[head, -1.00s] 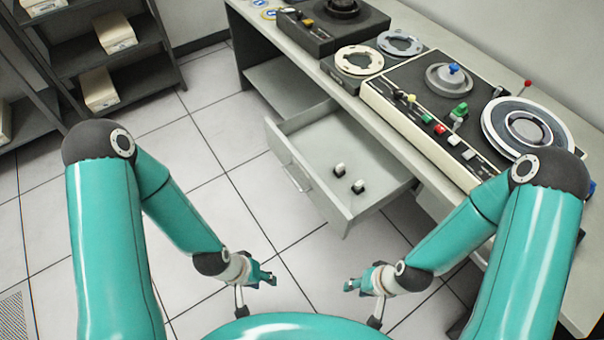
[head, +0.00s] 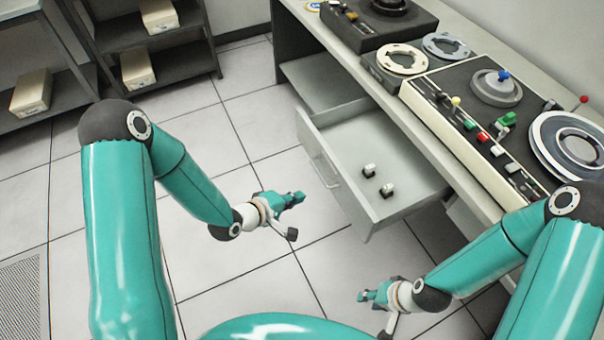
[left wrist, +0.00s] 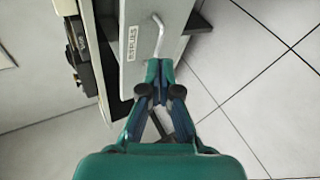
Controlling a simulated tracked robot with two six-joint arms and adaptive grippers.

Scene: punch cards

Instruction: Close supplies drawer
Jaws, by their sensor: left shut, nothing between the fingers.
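The supplies drawer (head: 342,192) stands pulled out from under the desk, with two small black-and-white pieces (head: 378,180) inside. Its bar handle (head: 324,172) is on the front face. In the left wrist view the drawer front (left wrist: 138,18) shows a partly readable label ending in "PPLIES" (left wrist: 131,44) and the handle (left wrist: 160,36). My left gripper (head: 298,197) is shut and empty, left of and in front of the drawer front. In the wrist view its fingertips (left wrist: 160,68) appear just below the handle; contact cannot be told. My right gripper (head: 363,296) hangs below the drawer in the picture, its fingers too small to judge.
The desk (head: 455,172) carries a tape console (head: 440,108) with reels and buttons. An open shelf space (head: 325,80) lies beyond the drawer. Shelves with boxes (head: 138,68) stand at the back left. The tiled floor (head: 270,120) before the drawer is clear.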

